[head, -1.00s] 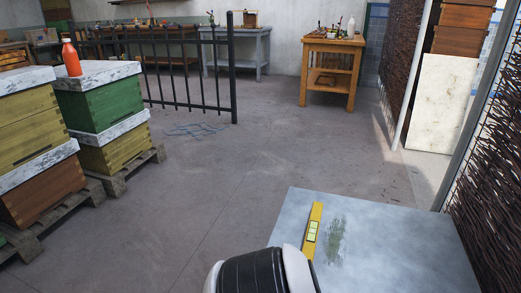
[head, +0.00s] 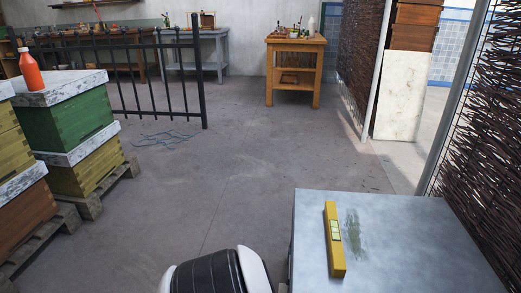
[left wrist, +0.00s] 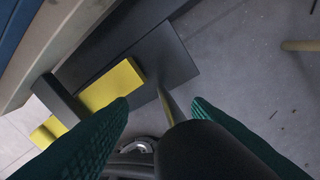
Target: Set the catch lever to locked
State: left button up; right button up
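No part in view can be named for certain as the catch lever. In the left wrist view a dark grey plate (left wrist: 168,55) carries a yellow block (left wrist: 112,86), with a dark bar (left wrist: 58,100) beside it; I cannot tell whether these belong to the catch. My left gripper (left wrist: 160,101) shows there as two teal ribbed fingers, spread apart with no object gripped. The plate lies beyond the fingertips. A dark rounded part covers the space between the fingers low in that view. In the head view neither gripper shows.
A metal-topped table (head: 400,245) with a yellow spirit level (head: 334,240) stands at front right, beside a wicker screen (head: 480,150). Stacked hives (head: 65,125) on pallets stand at left, with an orange bottle (head: 30,70) on top. A black railing (head: 203,85) stands behind.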

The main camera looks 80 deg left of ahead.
pick_arm(q)
jog(key=shift+s+a+f+t+h+b, duration=0.1)
jog(key=shift+s+a+t+h+b, duration=0.2)
jog(key=shift+s+t, duration=0.3)
jog(key=shift+s+a+f+t+h+b, duration=0.15)
jog(key=shift+s+t+b, duration=0.15)
jog(key=shift+t, duration=0.15)
jog(key=shift+s+r+t+h+b, duration=0.15)
jog(key=shift+t+b, duration=0.15)
jog(key=shift+t, duration=0.15)
notch_tip(320, 180, up, 13)
jog(key=p, duration=0.8)
jog(key=s+a+r+m+p, duration=0.1)
jog(key=s+m+p, duration=0.2)
jog(key=s+p, duration=0.6)
jog(key=s+a+r+m+y+p, duration=0.1)
jog(key=s+m+p, duration=0.3)
jog(key=s+p, duration=0.5)
jog(key=a+p, duration=0.1)
jog(key=p, duration=0.4)
jog(key=shift+s+a+r+t+p, duration=0.2)
jog(key=shift+s+r+t+p, duration=0.05)
jog(key=shift+s+t+p, duration=0.1)
jog(key=shift+w, duration=0.1)
